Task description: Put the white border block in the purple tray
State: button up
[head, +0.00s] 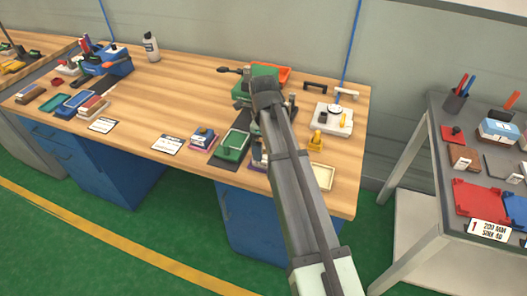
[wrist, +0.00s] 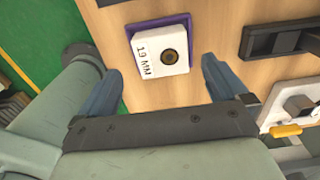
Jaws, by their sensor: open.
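A white block (wrist: 161,47) marked "19 MM", with a dark, brass-ringed round hole, shows near the top of the wrist view. It lies on or in a purple piece (wrist: 134,29), whose edge shows along its far and left sides; I cannot tell whether this piece is the purple tray. My gripper (wrist: 160,70) is open, with its blue fingers apart to the left and right of the white block, nearer the camera. Nothing is held between them.
A black-handled fixture (wrist: 285,38) and a white device with a yellow lever (wrist: 286,130) are at the right of the wrist view. In the head view, a green tray (head: 233,146), a small block on a purple base (head: 203,138) and a cream tray (head: 322,177) line the bench front.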

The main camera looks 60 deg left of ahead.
notch_tip(320, 180, up, 7)
jog(key=shift+f, duration=0.15)
